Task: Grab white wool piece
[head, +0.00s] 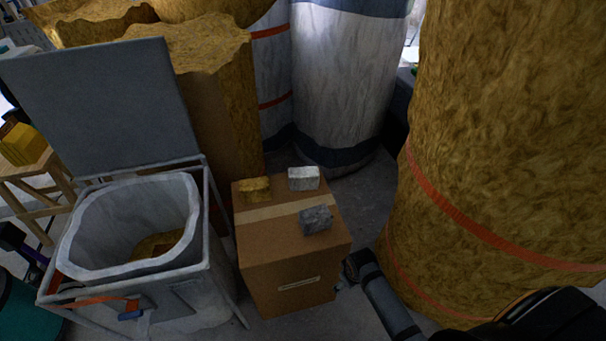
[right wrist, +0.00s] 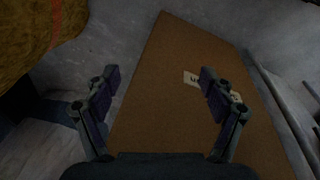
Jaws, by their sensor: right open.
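The white wool piece (head: 304,178) is a small pale block on top of a cardboard box (head: 289,255), near its back right edge. My right gripper (right wrist: 160,85) is open and empty in the right wrist view, its two fingers spread in front of the box's brown face (right wrist: 165,110) and label. In the head view my right arm (head: 390,300) comes in from the lower right, and its end is beside the box's right side, lower than the box top. The white piece does not show in the right wrist view. I cannot make out my left gripper.
A yellow wool piece (head: 255,189) and a grey one (head: 315,219) lie on the same box top. A lined bin (head: 75,262) with a raised grey lid (head: 105,105) stands at left. Large wool rolls (head: 500,130) crowd the right and back.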

